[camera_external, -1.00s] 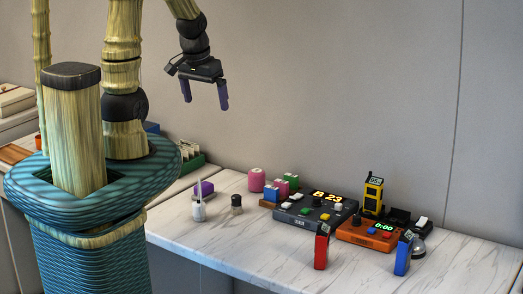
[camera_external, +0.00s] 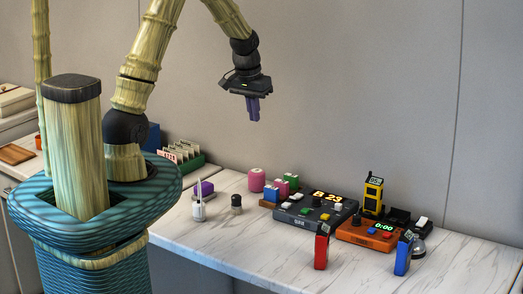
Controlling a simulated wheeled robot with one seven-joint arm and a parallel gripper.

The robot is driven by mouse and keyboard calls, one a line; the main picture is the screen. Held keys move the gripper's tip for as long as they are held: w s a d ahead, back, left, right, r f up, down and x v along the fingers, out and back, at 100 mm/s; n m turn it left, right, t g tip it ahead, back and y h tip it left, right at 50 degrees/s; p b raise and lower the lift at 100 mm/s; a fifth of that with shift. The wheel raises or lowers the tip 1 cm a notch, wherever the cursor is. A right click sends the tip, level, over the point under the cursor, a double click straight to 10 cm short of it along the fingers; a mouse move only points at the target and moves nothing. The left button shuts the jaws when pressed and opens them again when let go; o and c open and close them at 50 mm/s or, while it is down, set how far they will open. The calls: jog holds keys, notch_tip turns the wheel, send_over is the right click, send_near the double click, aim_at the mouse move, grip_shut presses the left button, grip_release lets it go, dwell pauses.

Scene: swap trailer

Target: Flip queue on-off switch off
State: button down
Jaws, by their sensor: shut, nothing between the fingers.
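My gripper (camera_external: 253,108) hangs in the air above the back of the counter, well above the devices. Its purple fingers are together, point down and hold nothing. A dark grey console (camera_external: 300,226) with a lit display reading 8 23 and several coloured buttons sits on the counter below and to the right of my gripper. An orange device (camera_external: 358,237) with a green 0:00 display and knobs stands beside it. A black unit with a white rocker-like part (camera_external: 420,223) is at the right. I cannot tell which of these carries the queue on-off switch, or its position.
A red handset (camera_external: 321,251) and a blue one (camera_external: 402,257) stand in front of the devices. A yellow meter (camera_external: 373,196) stands behind. A pink roll (camera_external: 257,180), a small bottle (camera_external: 198,211) and a dark stamp (camera_external: 236,204) are left. The marble counter's front (camera_external: 240,242) is clear.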

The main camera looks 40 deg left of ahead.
jog(key=w+d+f+b, duration=0.4)
jog(key=w+d+f, duration=0.3)
jog(key=w+f, duration=0.3)
jog(key=shift+w+f, duration=0.25)
jog(key=shift+w, duration=0.05)
jog(key=p, duration=0.2)
send_over(296, 196)
notch_tip(296, 196, down, 10)
jog(key=shift+w+d+r, duration=0.1)
jog(key=f, duration=0.1)
jog(key=s+f+p, duration=0.1)
jog(key=f, duration=0.1)
jog(key=shift+f, duration=0.1)
jog(key=shift+s+f, duration=0.15)
jog(key=shift+f, duration=0.2)
